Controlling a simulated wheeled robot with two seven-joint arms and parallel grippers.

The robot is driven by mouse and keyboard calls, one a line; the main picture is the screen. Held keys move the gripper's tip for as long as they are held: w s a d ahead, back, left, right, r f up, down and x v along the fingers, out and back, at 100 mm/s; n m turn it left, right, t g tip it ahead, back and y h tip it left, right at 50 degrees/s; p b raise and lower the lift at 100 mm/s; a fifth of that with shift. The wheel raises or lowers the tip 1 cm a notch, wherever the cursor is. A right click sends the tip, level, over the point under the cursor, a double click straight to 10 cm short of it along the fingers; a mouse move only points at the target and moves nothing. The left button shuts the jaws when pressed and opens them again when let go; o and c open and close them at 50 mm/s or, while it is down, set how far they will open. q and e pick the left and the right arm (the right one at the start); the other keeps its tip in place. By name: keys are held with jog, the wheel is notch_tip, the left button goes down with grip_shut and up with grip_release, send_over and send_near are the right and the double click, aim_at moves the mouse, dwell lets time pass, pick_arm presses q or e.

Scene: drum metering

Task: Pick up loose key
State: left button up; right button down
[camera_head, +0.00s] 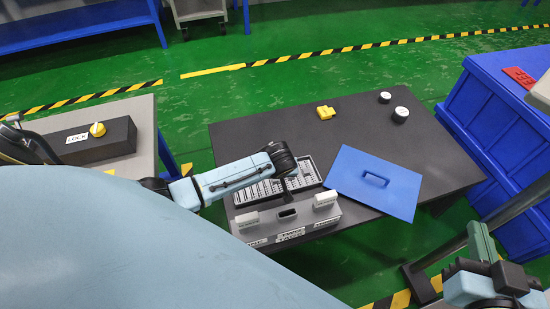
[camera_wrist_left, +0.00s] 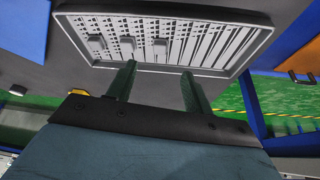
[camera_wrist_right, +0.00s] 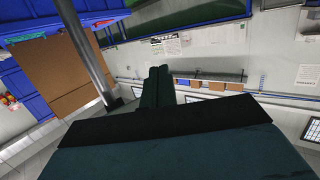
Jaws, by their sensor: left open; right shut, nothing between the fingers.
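My left gripper (camera_wrist_left: 158,74) is open, with both fingers apart at the near edge of a grey tray (camera_wrist_left: 170,68) with a perforated and slotted floor. Several small grey blocks (camera_wrist_left: 129,43) stand on that floor, beyond the fingertips; I cannot tell whether one is the loose key. In the head view the left arm reaches over the tray (camera_head: 236,198), hiding part of it. A grey unit (camera_head: 265,232) in front carries two pale blocks (camera_head: 325,198) with a dark slot (camera_head: 287,212) between them. My right gripper (camera_head: 481,241) is shut and empty, right of the table.
On the dark table (camera_head: 250,133) lie a blue lid with a handle (camera_head: 390,190), a yellow piece (camera_head: 326,112) and two white-topped round things (camera_head: 400,114). A LOCK box with a yellow knob (camera_head: 98,129) stands left. Blue crates (camera_head: 500,130) stand right.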

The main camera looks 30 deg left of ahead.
aim_at(275, 182)
pick_arm(q)
jog(key=shift+b+x, duration=0.5)
jog(key=shift+x, duration=0.4)
jog(key=shift+w+f+b, duration=0.15)
jog(key=shift+f+b, duration=0.55)
jog(key=shift+f, duration=0.05)
jog(key=shift+b+x, duration=0.9)
jog(key=shift+x, duration=0.05)
jog(key=shift+w+a+f+b, duration=0.1)
jog(key=shift+f+b, duration=0.35)
jog(key=shift+f, duration=0.15)
jog(key=shift+w+f, duration=0.1)
jog(key=shift+f, duration=0.05)
pick_arm(e)
jog(key=s+r+t+y, duration=0.3)
jog(key=s+r+t, duration=0.1)
jog(key=r+t, duration=0.7)
jog(key=shift+a+r+y, duration=0.35)
jog(key=shift+r+y, duration=0.05)
jog(key=shift+r, duration=0.35)
pick_arm(q)
jog(key=c, duration=1.1)
